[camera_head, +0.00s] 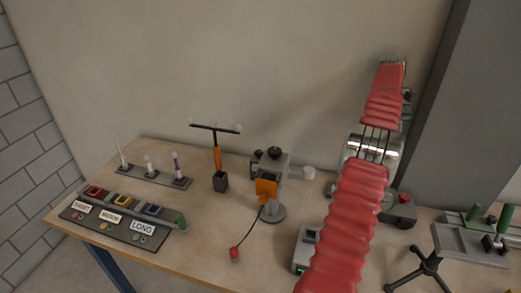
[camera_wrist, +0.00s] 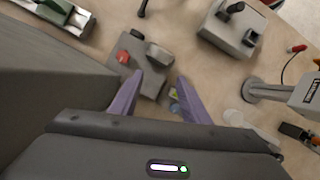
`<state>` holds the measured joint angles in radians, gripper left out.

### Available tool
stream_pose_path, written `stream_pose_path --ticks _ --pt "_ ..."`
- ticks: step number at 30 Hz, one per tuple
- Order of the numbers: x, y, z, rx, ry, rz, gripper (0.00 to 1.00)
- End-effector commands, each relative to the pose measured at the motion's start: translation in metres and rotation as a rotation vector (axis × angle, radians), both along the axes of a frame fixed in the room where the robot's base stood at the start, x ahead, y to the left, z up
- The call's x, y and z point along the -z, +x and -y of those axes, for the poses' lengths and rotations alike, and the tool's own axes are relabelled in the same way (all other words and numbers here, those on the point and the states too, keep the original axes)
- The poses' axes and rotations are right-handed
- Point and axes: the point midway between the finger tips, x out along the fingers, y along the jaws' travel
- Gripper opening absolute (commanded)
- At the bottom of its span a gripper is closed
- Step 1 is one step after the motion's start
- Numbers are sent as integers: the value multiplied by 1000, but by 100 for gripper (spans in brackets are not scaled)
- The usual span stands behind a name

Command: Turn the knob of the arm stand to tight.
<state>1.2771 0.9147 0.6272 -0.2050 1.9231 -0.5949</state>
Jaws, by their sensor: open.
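A grey stand (camera_head: 273,214) with a round base, an upright post and an orange part rises near the table's middle in the head view; it looks like the arm stand. A black knob (camera_head: 274,153) sits on top of it; its tight or loose marking is not readable. In the wrist view the stand's base (camera_wrist: 252,92) and labelled grey head (camera_wrist: 308,94) lie at the right edge. My gripper (camera_wrist: 160,77) is open and empty, its purple fingers pointing over a grey box with a red button (camera_wrist: 124,57). The fingers are well apart from the stand.
A grey box with black knobs (camera_wrist: 232,28) lies between the stand and the tripod (camera_head: 429,264). A red-tipped cable (camera_head: 234,253) runs from the stand. A labelled panel (camera_head: 110,222), a rack with upright pieces (camera_head: 152,174) and an orange-handled T-shaped tool (camera_head: 217,160) stand left.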

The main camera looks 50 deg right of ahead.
Motion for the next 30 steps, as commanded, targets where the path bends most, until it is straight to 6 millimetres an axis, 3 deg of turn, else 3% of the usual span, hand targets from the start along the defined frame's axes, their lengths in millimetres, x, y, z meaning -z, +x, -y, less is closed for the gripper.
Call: stream_pose_path --ticks 5,11,15,21,25,30 --pt "-2 45 -9 -100 -37 84 45" --pt "-5 139 -42 -290 -112 272 45" --pt "-11 207 -79 -412 -170 416 45" --pt "-22 286 -141 -539 -254 603 45" --pt "-27 315 -171 -582 -295 682 45" --pt "-29 328 -185 -597 -317 720 45"
